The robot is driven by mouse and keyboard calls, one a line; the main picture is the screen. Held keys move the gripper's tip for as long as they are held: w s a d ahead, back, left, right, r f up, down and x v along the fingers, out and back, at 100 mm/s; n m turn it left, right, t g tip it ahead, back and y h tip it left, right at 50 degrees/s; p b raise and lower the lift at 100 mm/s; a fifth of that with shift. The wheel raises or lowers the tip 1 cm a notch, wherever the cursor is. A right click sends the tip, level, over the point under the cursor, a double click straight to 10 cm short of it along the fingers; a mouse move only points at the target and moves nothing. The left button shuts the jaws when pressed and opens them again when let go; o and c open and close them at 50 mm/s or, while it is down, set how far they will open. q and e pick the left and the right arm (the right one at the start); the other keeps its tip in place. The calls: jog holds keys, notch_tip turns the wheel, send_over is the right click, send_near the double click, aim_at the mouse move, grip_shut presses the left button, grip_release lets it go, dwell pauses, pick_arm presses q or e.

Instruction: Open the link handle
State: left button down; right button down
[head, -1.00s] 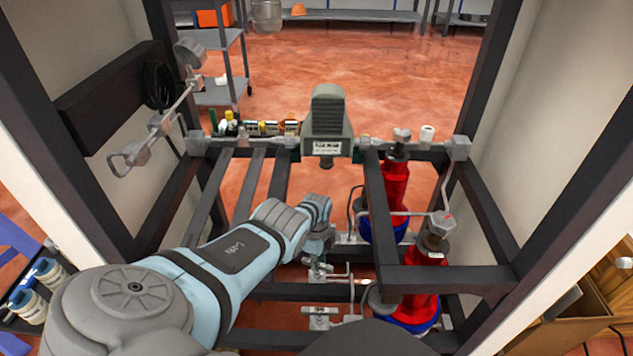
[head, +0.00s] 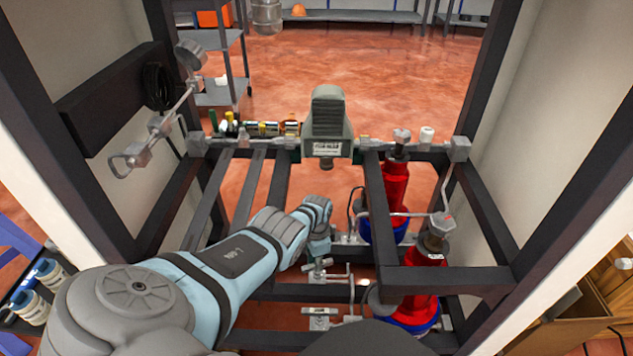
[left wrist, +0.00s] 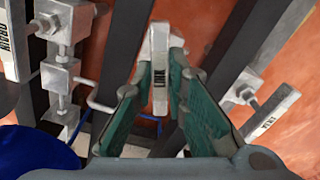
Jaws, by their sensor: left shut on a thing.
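The link handle (left wrist: 159,68) is a pale grey bar with an upside-down LINK label, seen in the middle of the left wrist view. My left gripper (left wrist: 167,72) has its green fingers on either side of this handle and is shut on it. In the head view my left gripper (head: 319,247) reaches down to the valves low in the frame, and its wrist partly hides them. The handle's pivot is hard to make out. My right gripper is not in view.
A handle marked DRAIN (left wrist: 10,42) and another labelled handle (left wrist: 270,112) flank the link handle closely. Red cylinders with blue bases (head: 396,190) stand to the right. Dark frame bars (head: 375,215) and a grey boxed unit (head: 327,122) surround the arm.

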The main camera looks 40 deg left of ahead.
pick_arm(q)
jog(key=n, duration=0.2)
jog(key=shift+n, duration=0.4)
jog(key=n, duration=0.2)
jog(key=shift+n, duration=2.3)
jog(key=c, duration=1.6)
grip_release()
jog(key=shift+d, duration=0.1)
